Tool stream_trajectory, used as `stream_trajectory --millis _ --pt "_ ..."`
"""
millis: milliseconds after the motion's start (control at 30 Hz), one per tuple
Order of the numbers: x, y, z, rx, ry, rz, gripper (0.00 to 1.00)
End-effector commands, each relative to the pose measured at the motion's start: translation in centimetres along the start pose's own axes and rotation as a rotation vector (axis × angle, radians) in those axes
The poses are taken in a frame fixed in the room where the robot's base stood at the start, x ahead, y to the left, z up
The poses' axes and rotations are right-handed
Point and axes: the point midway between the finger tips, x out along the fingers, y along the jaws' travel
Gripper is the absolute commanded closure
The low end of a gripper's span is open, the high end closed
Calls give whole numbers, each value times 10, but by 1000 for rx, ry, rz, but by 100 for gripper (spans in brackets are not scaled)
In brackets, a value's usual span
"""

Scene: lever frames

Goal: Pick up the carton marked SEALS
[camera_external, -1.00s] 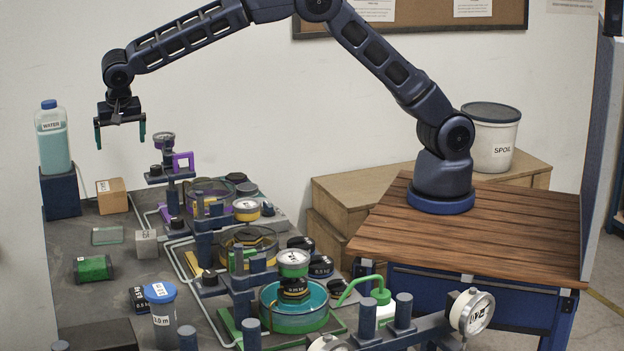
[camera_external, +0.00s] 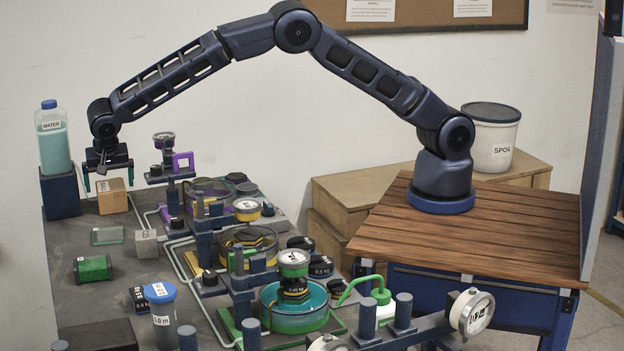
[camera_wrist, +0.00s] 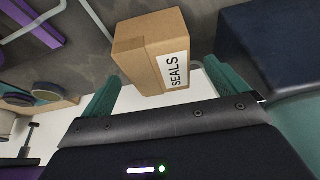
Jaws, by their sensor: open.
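The carton marked SEALS (camera_wrist: 140,50) is a small brown cardboard box with a white label. In the wrist view its label reads SEALS, and it lies ahead of and between my two teal fingers. In the external view the carton (camera_external: 113,199) stands on the dark bench top at the back left, beside the dark blue block. My gripper (camera_external: 108,182) is open and points down just above it, with the fingers spread to either side of the carton's top. In the wrist view my gripper (camera_wrist: 172,88) holds nothing.
A dark blue block (camera_external: 60,194) with a water bottle (camera_external: 53,145) on it stands close left of the carton. A purple-framed fixture (camera_external: 175,170) stands to the right. A clear glass piece (camera_external: 107,235), a grey cube (camera_external: 146,244) and a green cylinder (camera_external: 93,269) lie in front.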

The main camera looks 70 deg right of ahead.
Motion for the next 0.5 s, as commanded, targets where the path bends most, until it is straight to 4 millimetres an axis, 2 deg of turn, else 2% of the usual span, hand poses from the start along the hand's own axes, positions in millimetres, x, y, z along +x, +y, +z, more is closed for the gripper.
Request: stream_trajectory --millis 333,500 --pt "42 2 -5 -1 0 0 2" --pt "48 2 -5 -1 0 -1 2"
